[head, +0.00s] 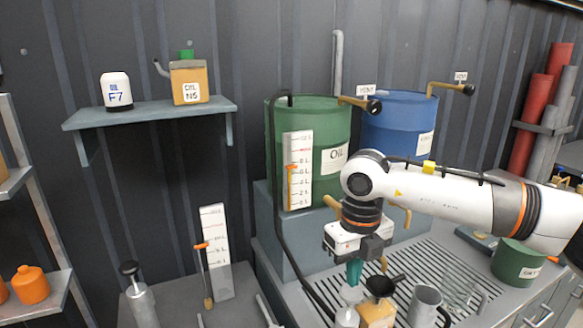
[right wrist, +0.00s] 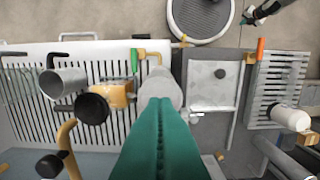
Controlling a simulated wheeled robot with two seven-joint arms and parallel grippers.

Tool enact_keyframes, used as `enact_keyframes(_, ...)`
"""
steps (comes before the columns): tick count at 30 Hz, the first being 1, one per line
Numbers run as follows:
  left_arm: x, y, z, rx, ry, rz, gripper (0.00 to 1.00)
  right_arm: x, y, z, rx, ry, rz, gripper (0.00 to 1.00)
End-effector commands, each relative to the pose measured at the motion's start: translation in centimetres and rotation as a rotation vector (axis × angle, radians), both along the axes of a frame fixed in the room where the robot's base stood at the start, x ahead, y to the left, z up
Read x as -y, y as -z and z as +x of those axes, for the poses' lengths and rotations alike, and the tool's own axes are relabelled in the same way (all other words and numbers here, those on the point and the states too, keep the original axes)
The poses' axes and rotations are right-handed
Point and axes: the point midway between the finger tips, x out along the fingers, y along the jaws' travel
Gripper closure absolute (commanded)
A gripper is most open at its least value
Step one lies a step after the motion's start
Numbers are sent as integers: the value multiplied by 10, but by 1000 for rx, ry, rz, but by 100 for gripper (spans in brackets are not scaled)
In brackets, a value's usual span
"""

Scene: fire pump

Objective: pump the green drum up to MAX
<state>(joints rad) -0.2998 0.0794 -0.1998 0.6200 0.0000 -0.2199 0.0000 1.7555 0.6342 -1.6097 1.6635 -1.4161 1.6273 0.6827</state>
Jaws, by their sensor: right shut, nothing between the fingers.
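The green drum (head: 335,120), labelled OIL, stands on a grey-blue plinth at the back. A white scale board (head: 301,145) is on its front; its orange marker (head: 291,168) is near mid-height, below the red marks at the top. My right gripper (head: 354,284) has teal fingers, shut and empty, pointing down above the slatted bench. A pale grey knobbed fitting (head: 348,317) is directly below the fingertips; I cannot tell whether they touch. In the right wrist view the shut fingers (right wrist: 161,103) hide part of a grey cylinder. What seems my left gripper (right wrist: 250,18) is small at the top right.
A blue drum (head: 395,125) stands right of the green one. A black-knobbed cylinder (head: 139,302) and another scale board (head: 216,255) are at the lower left. An orange block (head: 377,315), a grey cup (head: 425,305) and a green can (head: 517,262) crowd the bench.

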Motion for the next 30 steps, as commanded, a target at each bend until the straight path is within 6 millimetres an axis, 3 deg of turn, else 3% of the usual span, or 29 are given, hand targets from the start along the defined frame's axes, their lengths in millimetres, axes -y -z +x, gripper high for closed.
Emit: enact_keyframes(30,0,0,0,0,0,0,100,0,38,-1,-3,0,-1,100)
